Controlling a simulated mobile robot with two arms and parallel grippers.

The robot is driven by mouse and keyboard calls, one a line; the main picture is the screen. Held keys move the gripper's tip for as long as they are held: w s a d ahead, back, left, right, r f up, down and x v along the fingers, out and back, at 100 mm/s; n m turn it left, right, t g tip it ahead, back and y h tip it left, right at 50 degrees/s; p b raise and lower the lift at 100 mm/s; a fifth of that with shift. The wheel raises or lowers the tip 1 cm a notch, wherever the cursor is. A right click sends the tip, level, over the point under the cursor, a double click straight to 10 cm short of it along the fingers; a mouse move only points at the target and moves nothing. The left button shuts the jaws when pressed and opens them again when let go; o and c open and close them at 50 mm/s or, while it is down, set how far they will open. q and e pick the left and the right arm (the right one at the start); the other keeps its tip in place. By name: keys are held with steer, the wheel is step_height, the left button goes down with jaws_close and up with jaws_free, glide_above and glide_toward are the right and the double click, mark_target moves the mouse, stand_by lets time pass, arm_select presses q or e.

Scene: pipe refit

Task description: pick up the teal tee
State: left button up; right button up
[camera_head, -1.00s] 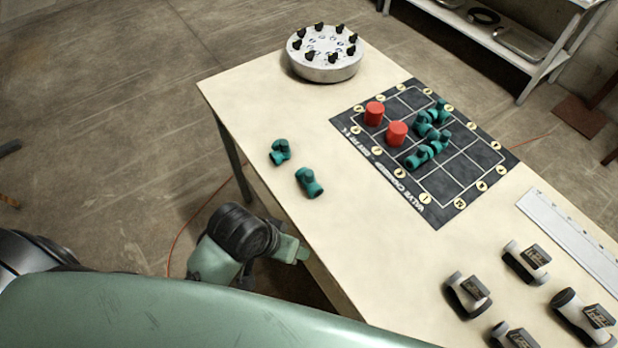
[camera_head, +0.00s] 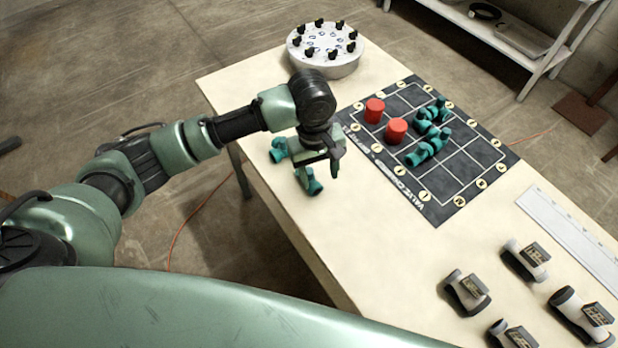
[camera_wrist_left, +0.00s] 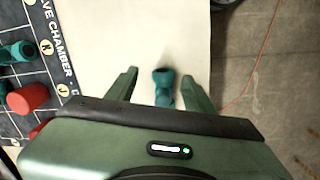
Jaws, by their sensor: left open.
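Two loose teal fittings lie on the cream table, left of the dark mat. The farther one (camera_head: 279,149) is partly behind my left gripper; the nearer one (camera_head: 309,182) is partly covered by it. I cannot tell for sure which is the tee. My left gripper (camera_head: 320,170) points down, open and empty, over the nearer fitting. In the left wrist view, one teal fitting (camera_wrist_left: 163,82) shows between the two spread fingers (camera_wrist_left: 160,92), apart from both; its lower end is hidden by the gripper body. My right gripper is not in view.
The dark gridded mat (camera_head: 455,185) holds two red cylinders (camera_head: 375,110) (camera_head: 396,130) and several teal fittings (camera_head: 428,150). A round grey stand (camera_head: 325,60) with black knobs is at the far end. Several grey-white fittings (camera_head: 468,292) and a white strip (camera_head: 572,240) lie at right.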

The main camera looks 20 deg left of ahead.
mark_target(309, 170)
arm_select(q)
steer(key=a+n, duration=0.1)
steer(key=w+a+r, duration=0.1)
steer(key=w+a+r+n+y, duration=0.1)
steer(key=shift+w+a+r+n, duration=0.2)
steer(key=shift+w+a+n, duration=0.05)
steer(key=shift+a+n, duration=0.05)
steer(key=f, duration=0.2)
steer(key=f+p, duration=0.1)
steer(key=f, duration=0.2)
steer(key=w+f, duration=0.1)
steer(key=f, duration=0.1)
steer(key=shift+f, duration=0.3)
jaws_close()
